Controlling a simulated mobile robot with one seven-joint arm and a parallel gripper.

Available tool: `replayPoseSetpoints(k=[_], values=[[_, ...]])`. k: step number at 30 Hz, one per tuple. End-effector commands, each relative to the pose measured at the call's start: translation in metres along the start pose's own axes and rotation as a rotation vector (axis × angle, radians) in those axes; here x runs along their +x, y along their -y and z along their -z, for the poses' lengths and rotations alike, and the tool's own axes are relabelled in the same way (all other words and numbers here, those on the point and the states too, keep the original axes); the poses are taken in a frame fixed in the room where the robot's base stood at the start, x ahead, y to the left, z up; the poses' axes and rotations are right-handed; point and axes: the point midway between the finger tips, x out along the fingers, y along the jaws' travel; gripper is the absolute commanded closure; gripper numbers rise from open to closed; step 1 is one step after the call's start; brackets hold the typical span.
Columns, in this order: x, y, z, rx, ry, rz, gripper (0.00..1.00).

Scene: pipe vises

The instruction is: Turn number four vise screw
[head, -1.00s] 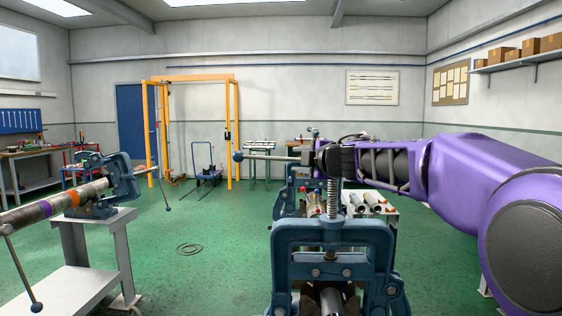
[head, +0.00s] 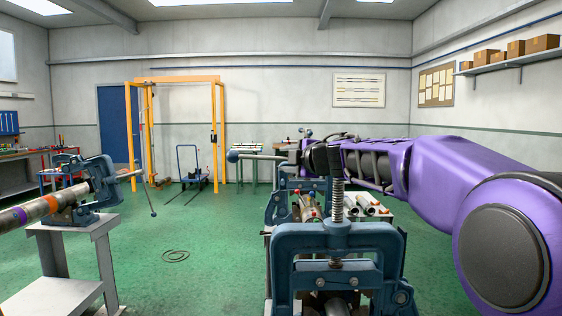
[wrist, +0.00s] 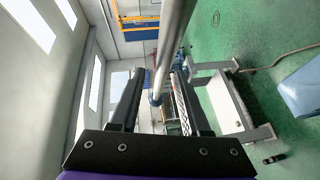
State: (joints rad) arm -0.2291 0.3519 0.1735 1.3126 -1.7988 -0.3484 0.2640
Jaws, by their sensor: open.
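A large blue vise (head: 340,236) stands upright in the near centre of the head view. Its threaded vertical screw (head: 337,200) rises from the top of the frame. A grey handle bar (head: 262,157) with a dark ball end (head: 233,156) runs left from the screw's top. My gripper (head: 308,158) is at that top, along the bar, and partly hides it. In the wrist view, my gripper's two dark fingers (wrist: 158,72) are apart, with the bar (wrist: 171,35) running between them in the picture. I cannot tell whether they touch it. No number shows on the vise.
Another blue vise (head: 85,190) holds a banded pipe (head: 35,213) on a grey stand at the left. A further vise and pipes (head: 365,206) stand behind the near vise. A yellow frame (head: 178,79) stands at the back.

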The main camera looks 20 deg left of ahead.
Motion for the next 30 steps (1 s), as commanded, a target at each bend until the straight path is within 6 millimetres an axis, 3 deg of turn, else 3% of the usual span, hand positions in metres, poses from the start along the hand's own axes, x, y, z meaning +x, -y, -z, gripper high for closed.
replayPoseSetpoints(k=[15,16,24,30], values=[[0.0006,0.0007,-0.0009,0.000,0.000,0.000,0.53],[0.0006,0.0007,-0.0009,0.000,0.000,0.000,0.55],[0.0006,0.0008,-0.0009,0.000,0.000,0.000,1.00],[0.0006,0.0008,-0.0009,0.000,0.000,0.000,1.00]])
